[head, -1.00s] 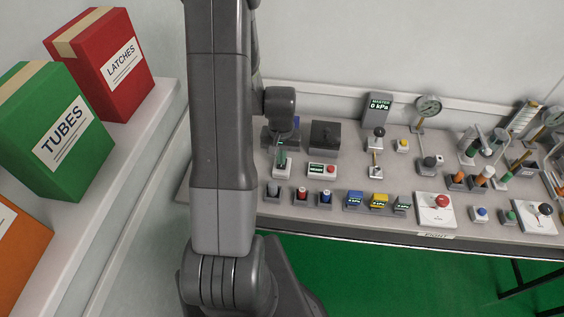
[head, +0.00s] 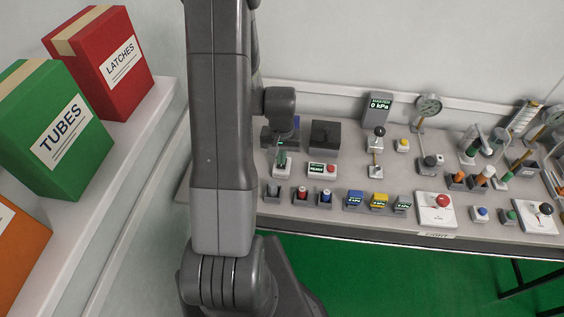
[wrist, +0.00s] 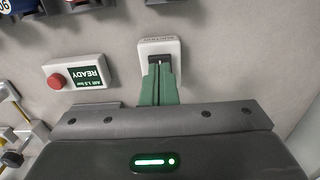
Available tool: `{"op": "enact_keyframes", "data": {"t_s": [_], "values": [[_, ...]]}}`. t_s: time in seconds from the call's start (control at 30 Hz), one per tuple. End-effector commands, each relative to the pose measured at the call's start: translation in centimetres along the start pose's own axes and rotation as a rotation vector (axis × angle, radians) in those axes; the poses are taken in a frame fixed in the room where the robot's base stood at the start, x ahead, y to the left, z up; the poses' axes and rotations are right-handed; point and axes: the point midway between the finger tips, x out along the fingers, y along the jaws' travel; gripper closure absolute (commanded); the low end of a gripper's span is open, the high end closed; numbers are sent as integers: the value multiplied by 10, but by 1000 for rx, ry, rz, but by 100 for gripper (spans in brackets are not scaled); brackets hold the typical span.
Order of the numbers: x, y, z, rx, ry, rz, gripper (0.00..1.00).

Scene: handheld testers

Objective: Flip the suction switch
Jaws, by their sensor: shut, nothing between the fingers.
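The suction switch is a white plate (wrist: 158,47) with upside-down lettering and a dark rocker or slot (wrist: 159,60), in the upper middle of the wrist view. My gripper (wrist: 158,72) has its green fingers together, with nothing between them. The fingertips overlap the lower part of the dark piece; I cannot tell whether they touch it. The fingers hide part of the switch, so its position is unclear. In the head view my gripper (head: 281,158) is over the small white switch box (head: 281,171) at the bench's left end.
A white box with a red button and green READY display (wrist: 75,72) sits beside the switch. A black box (head: 325,134) stands behind it in the head view. Several small holders (head: 301,195) line the front. A gauge (head: 428,106) and more testers fill the right.

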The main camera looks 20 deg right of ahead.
Motion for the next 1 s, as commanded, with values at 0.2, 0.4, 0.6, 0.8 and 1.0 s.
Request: {"op": "enact_keyframes", "data": {"t_s": [0.2, 0.4, 0.6, 0.8, 1.0], "values": [[4, 0, 0, 0, 0, 0, 100], [7, 0, 0, 0, 0, 0, 100], [10, 0, 0, 0, 0, 0, 100], [13, 0, 0, 0, 0, 0, 100], [16, 0, 0, 0, 0, 0, 100]]}}
